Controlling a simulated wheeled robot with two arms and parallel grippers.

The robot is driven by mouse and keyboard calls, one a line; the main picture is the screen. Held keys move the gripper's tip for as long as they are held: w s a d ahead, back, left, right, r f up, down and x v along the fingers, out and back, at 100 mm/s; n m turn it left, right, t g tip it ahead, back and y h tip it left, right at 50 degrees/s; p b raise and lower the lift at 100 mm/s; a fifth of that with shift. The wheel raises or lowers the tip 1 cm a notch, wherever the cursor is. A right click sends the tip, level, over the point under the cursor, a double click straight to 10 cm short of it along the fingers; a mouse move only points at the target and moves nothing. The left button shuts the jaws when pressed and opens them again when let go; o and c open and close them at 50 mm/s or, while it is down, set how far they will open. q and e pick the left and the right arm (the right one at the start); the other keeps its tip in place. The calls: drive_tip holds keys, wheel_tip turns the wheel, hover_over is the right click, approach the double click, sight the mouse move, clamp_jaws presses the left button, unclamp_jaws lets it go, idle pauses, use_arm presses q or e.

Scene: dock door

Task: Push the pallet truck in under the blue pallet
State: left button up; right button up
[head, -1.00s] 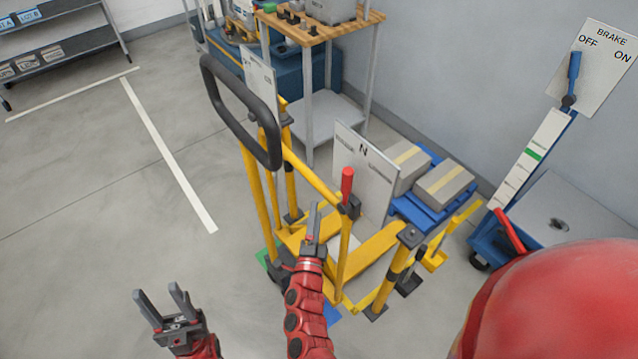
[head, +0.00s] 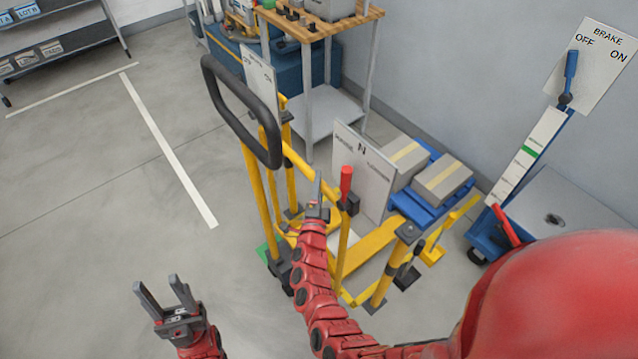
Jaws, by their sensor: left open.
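The yellow pallet truck (head: 263,200) stands mid-picture, with a black loop handle (head: 238,118) at its upper left. A lever with a red knob (head: 346,183) stands on its near side, beside a white panel marked N. The blue pallet (head: 428,208) lies right of that panel, bearing cardboard boxes (head: 443,182); the panel partly hides it. My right gripper (head: 318,188) is just left of the red knob in the picture, over the truck; its fingers overlap, so its opening and any contact are unclear. My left gripper (head: 158,290) is open and empty above the floor at lower left.
A wooden-topped bench (head: 320,28) stands behind the truck. A blue cart (head: 487,235) and a brake lever (head: 569,75) with an OFF/ON plate are at right by the wall. Floor left of the truck is clear, with white lines (head: 170,150).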

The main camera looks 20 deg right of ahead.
clamp_jaws()
idle(1.1)
